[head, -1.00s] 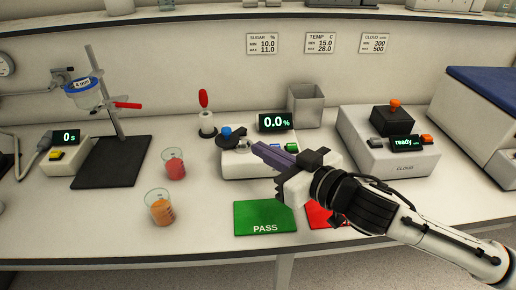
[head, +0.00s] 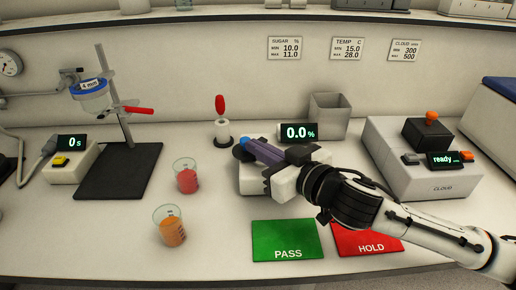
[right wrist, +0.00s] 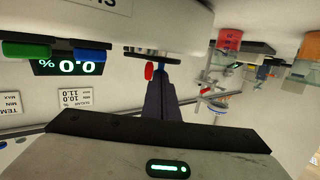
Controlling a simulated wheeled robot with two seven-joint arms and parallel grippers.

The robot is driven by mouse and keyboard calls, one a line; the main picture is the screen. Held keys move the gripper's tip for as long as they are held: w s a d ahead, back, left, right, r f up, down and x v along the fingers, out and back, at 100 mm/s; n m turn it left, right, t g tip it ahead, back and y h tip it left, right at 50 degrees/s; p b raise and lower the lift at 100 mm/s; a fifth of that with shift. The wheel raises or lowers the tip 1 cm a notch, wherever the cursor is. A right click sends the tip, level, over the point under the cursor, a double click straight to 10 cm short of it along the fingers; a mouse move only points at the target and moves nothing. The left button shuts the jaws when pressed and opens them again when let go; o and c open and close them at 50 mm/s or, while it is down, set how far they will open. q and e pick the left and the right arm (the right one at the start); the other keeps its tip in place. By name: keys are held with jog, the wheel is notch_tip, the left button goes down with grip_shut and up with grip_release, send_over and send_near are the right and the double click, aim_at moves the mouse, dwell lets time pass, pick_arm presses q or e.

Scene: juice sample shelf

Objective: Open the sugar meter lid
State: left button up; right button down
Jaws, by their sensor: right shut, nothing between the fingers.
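The sugar meter (head: 252,183) is a low white box with a dark display (head: 299,133) reading 0.0%. My right arm covers much of it. Its dark round lid (head: 239,154) with a blue knob (head: 243,141) is at its left end, partly hidden by the fingers. I cannot tell whether the lid is raised. My right gripper (head: 248,147) is shut and empty, its purple fingertips at the knob; contact is unclear. In the right wrist view, upside down, the fingers (right wrist: 156,95) reach toward a dark disc (right wrist: 152,53) on the meter. My left gripper is not in view.
A red-handled tool (head: 220,106) stands in a holder behind the lid. Beakers of red (head: 187,180) and orange (head: 172,231) liquid stand to the left. The green PASS mat (head: 287,240) and red HOLD mat (head: 366,238) lie in front. The cloud meter (head: 430,170) is at right.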

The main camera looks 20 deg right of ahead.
aim_at(242, 142)
jog(key=shift+w+a+m+h, duration=0.2)
jog(key=shift+a+m+h, duration=0.2)
jog(key=shift+m+h, duration=0.3)
jog(key=shift+w+a+m+t+h, duration=0.3)
jog(key=shift+a+m+h, duration=0.25)
jog(key=shift+h, duration=0.35)
jog(key=m+h, duration=0.2)
jog(key=shift+w+a+h, duration=0.3)
jog(key=shift+w+a, duration=0.05)
jog(key=shift+w+h, duration=0.15)
jog(key=shift+h, duration=0.15)
jog(key=shift+w+a, duration=0.2)
jog(key=shift+w, duration=0.15)
jog(key=shift+a, duration=0.1)
